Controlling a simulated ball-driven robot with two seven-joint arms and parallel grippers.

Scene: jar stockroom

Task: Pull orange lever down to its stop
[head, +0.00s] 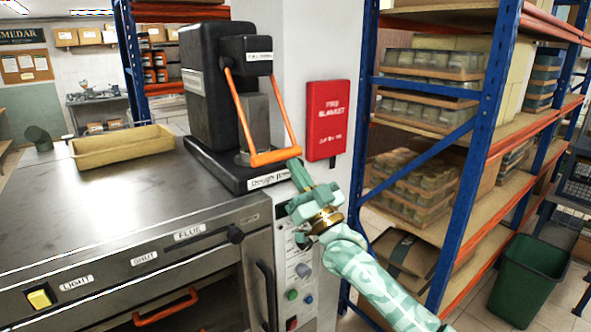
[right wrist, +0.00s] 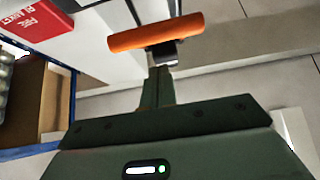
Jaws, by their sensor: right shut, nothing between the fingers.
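The orange lever (head: 275,157) is a U-shaped handle on a black press (head: 208,85). Its two arms slope down from the press head to a crossbar low in front, just above the press's labelled base. The crossbar also shows across the top of the right wrist view (right wrist: 156,33). My right gripper (head: 296,168) is shut and empty, its fingertips close to the right end of the crossbar. In the right wrist view its closed fingers (right wrist: 160,75) point at the bar; I cannot tell whether they touch it. My left gripper is not in view.
A red fire blanket box (head: 327,120) hangs on the pillar to the right. Blue-and-orange shelving (head: 480,160) and a green bin (head: 528,280) stand right of my arm.

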